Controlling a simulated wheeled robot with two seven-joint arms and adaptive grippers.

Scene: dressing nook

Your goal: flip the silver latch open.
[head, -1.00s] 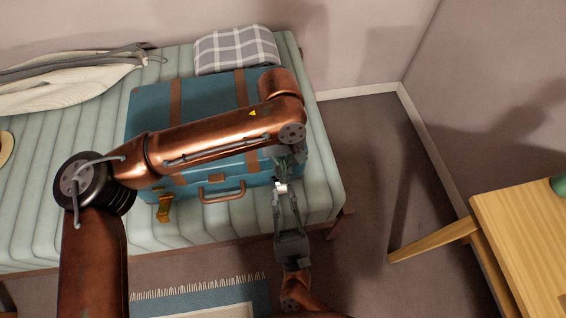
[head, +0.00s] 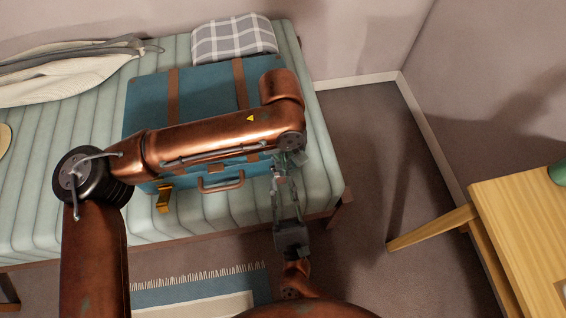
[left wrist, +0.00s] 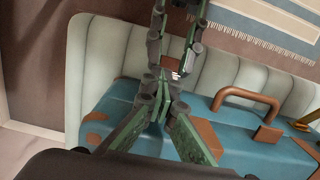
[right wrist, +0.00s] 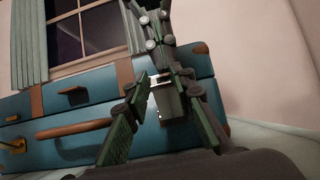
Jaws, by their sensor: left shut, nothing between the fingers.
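The silver latch (right wrist: 167,98) is on the front of the blue suitcase (right wrist: 82,100), near its right end. In the right wrist view it appears between the fingers of my right gripper (right wrist: 165,88), which is open; I cannot tell whether they touch it. My left gripper (left wrist: 164,108) is shut and empty, its tips close to the latch (left wrist: 172,68) from the suitcase side. In the head view my left gripper (head: 288,160) and right gripper (head: 281,178) meet there and mostly hide the latch. The suitcase lid (head: 205,92) is down.
A brass latch (head: 163,198) hangs at the suitcase front's left, with a brown handle (head: 221,183) between. The suitcase lies on a striped bed (head: 60,160) with a checked pillow (head: 234,40). A wooden table (head: 525,225) stands right. Floor between is clear.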

